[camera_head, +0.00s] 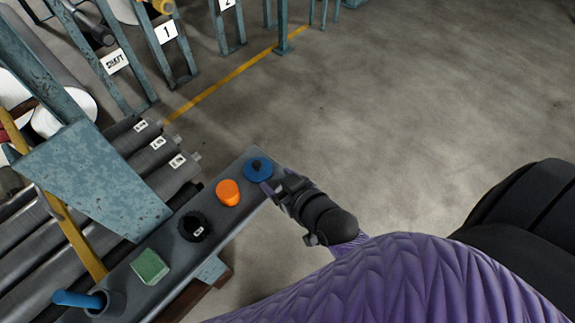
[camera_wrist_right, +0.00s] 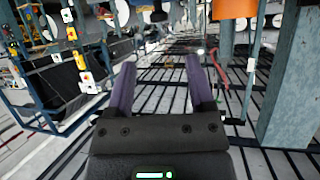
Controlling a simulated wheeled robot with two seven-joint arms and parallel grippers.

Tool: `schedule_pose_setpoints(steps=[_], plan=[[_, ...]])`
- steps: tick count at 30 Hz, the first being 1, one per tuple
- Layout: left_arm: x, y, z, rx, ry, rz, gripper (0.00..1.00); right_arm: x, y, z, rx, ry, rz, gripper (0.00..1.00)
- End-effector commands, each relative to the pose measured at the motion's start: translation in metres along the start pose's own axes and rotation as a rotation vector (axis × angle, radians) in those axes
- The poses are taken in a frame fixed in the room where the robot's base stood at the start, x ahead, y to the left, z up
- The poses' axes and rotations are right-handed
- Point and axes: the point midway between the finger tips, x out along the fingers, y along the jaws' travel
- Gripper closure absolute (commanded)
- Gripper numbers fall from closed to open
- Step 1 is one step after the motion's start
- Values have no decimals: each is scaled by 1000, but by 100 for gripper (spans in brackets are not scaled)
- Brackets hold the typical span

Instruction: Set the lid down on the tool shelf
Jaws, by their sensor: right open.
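A round blue lid (camera_head: 258,169) with a darker knob in its middle lies at the far right end of the grey tool shelf (camera_head: 223,240). My right gripper (camera_head: 274,187) is just to the lower right of the lid, at the shelf's end. Its purple fingers stand apart in the right wrist view (camera_wrist_right: 160,88), with nothing held between them. The head view does not show clearly whether a fingertip touches the lid. The lid cannot be made out in the right wrist view. My left gripper is not in view.
Along the shelf stand an orange cup-like object (camera_head: 228,192), a black ring-shaped object (camera_head: 194,227), a green block (camera_head: 149,266) and a dark holder with a blue handle (camera_head: 78,299). Grey rolls (camera_head: 155,157) lie behind. The floor at right is clear.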

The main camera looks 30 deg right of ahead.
Motion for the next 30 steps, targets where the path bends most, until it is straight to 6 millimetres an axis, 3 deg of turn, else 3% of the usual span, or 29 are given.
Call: schedule_pose_setpoints(steps=[3, 5, 8, 10, 12, 15, 16, 18, 21, 30], plan=[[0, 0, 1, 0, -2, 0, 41, -2, 0, 1, 0, -2, 0, 32], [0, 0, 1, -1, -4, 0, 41, 0, -1, 14, 1, -35, -1, 32], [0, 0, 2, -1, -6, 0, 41, 4, -5, 91, 1, -225, -6, 32], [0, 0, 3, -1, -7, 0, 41, -9, -9, 173, -6, -434, -12, 32], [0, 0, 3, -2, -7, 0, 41, -39, -11, 246, -23, -637, -18, 32], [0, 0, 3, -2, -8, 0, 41, -94, -10, 321, -54, -876, -24, 32], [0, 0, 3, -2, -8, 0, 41, -109, -9, 336, -62, -930, -25, 32], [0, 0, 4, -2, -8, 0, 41, -137, -7, 358, -77, -1023, -27, 32], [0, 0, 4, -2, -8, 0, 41, -155, -5, 371, -86, -1079, -28, 32], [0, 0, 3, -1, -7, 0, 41, -156, -5, 371, -86, -1081, -28, 32]])
